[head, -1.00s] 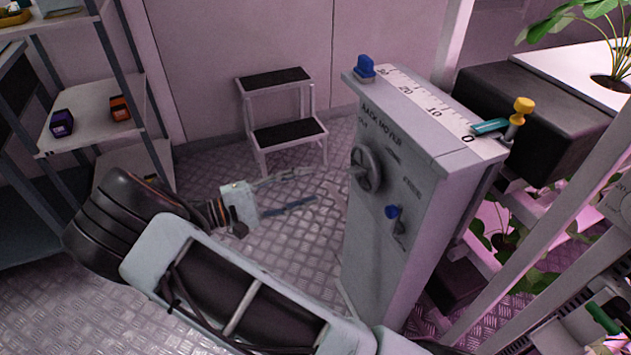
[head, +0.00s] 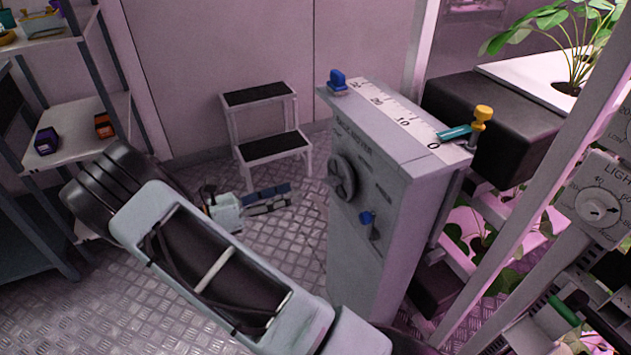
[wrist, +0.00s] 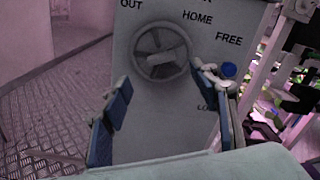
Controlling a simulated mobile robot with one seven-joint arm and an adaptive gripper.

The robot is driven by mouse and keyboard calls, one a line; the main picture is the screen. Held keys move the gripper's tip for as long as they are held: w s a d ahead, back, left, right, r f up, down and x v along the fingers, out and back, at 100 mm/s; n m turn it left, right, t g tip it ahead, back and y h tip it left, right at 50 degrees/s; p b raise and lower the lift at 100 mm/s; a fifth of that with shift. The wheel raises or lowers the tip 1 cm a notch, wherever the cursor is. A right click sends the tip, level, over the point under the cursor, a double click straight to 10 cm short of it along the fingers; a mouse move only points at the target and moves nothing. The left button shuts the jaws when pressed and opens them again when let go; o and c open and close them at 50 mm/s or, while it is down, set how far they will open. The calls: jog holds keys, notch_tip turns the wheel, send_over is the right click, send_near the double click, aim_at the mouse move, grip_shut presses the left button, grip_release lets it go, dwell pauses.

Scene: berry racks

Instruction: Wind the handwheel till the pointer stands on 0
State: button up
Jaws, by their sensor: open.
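The grey handwheel (head: 341,177) is on the front of the grey rack mover cabinet (head: 395,190). A white scale (head: 392,108) runs along its top. The teal pointer (head: 455,132) lies by the 0 end; its tip looks close to the 0 mark, but I cannot tell if it is exactly on it. My gripper (head: 290,196) is open and empty, left of the wheel and apart from it. In the wrist view the wheel (wrist: 161,52) shows ahead, between and beyond the blue-padded fingers (wrist: 168,92). A blue-knobbed lever (head: 367,218) sits below right of the wheel, partly behind the right finger in the wrist view.
A step stool (head: 265,125) stands behind my gripper. Shelves (head: 75,135) with small boxes are at the left. A yellow knob (head: 483,113) stands beside the pointer and a blue stop (head: 338,80) at the scale's far end. Plant racks (head: 540,190) crowd the right.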

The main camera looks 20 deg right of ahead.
aim_at(326, 181)
jog(key=d+b, duration=0.1)
jog(key=d, duration=0.9)
jog(key=shift+w+d, duration=0.15)
jog(key=shift+d, duration=0.1)
jog(key=c, duration=1.2)
jog(key=shift+o, duration=0.2)
jog(key=shift+m+p, duration=0.3)
jog(key=shift+m, duration=2.4)
jog(key=o, duration=1.2)
jog(key=shift+c, duration=0.2)
